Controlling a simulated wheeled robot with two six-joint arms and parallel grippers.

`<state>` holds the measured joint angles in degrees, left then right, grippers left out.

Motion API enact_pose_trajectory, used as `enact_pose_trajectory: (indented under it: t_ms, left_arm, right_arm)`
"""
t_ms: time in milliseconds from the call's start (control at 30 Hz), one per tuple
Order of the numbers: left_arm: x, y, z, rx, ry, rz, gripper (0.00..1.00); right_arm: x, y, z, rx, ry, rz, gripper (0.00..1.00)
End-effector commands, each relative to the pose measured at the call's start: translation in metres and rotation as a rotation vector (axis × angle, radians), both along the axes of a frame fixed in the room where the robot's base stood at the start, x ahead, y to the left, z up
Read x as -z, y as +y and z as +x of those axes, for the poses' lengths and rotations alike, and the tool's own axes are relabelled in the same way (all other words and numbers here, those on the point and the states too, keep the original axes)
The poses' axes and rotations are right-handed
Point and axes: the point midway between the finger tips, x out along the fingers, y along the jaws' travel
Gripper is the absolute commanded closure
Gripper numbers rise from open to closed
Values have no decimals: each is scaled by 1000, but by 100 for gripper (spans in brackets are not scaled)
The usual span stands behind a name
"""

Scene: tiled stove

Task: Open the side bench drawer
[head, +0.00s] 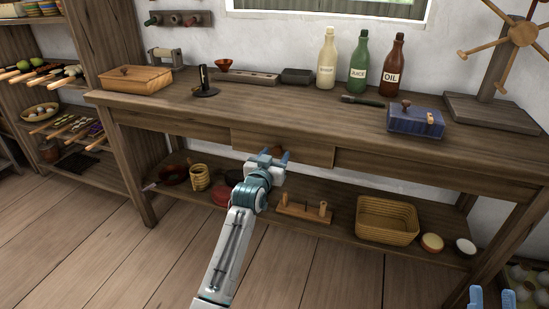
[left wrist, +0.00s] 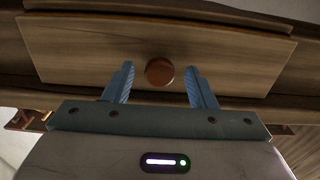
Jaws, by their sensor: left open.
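The wooden bench drawer (head: 312,150) sits closed under the bench top in the head view. Its front (left wrist: 230,60) fills the upper part of the left wrist view. A round reddish-brown knob (left wrist: 159,71) is at the middle of the front. My left gripper (head: 268,157) is open in front of the drawer. In the left wrist view its fingers (left wrist: 158,80) stand apart on either side of the knob, with visible gaps to it. My right gripper (head: 491,297) shows only its fingertips, spaced apart, at the lower right of the head view.
The bench top (head: 280,108) holds bottles, a blue box (head: 415,121) and a wooden box (head: 135,79). The lower shelf carries a wicker basket (head: 388,218), a pegged wooden block (head: 303,210) and bowls. Shelves stand at left. The floor (head: 110,250) in front is clear.

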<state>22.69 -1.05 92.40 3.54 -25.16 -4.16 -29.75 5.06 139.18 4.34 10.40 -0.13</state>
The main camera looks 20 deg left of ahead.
Motion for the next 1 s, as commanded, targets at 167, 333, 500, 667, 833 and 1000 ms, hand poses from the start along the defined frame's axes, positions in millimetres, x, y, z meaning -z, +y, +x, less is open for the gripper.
enact_pose_trajectory:
  t_ms: [167,333,500,667,833,1000]
  left_arm:
    - [0,0,1,0,0,0,49]
    - [0,0,1,0,0,0,66]
    - [0,0,1,0,0,0,100]
    - [0,0,0,0,0,0,100]
    - [-1,0,-3,0,0,0,100]
    - [-2,0,-13,0,1,0,100]
  right_arm:
    - [-1,0,0,0,-6,0,64]
    - [-1,0,0,0,-5,-1,64]
    - [-1,0,0,0,-4,-1,64]
    - [-1,0,0,0,-2,0,64]
    - [11,0,3,-1,69,5,64]
    - [45,1,5,-6,270,16,64]
